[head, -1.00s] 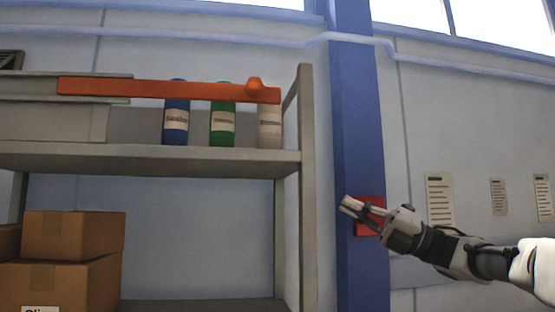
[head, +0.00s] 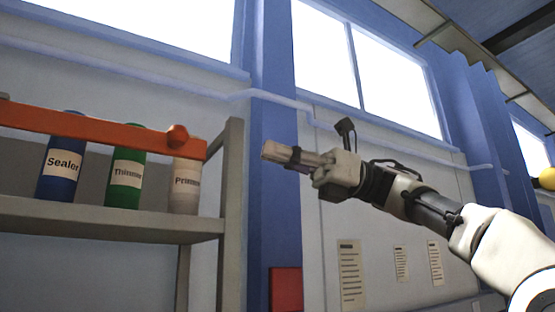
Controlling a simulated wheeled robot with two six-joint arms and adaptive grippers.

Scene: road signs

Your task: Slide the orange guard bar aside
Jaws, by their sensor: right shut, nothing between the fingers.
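The orange guard bar (head: 95,123) runs across the front of several bottles on the shelf, with a round orange knob (head: 177,136) near its right end. Behind it stand a blue Sealer bottle (head: 62,168), a green Thinner bottle (head: 127,172) and a pale Primer bottle (head: 187,180); the bar hides part of their tops. My right gripper (head: 270,152) is shut and empty, pointing left in front of the blue pillar. It is to the right of the knob and apart from the bar. My left gripper is not in view.
The grey shelf board (head: 110,222) holds the bottles, and its upright post (head: 231,200) stands between the bar's end and my right gripper in the picture. A blue pillar (head: 270,70) and a red box (head: 286,290) are behind. Paper notices (head: 350,272) hang at right.

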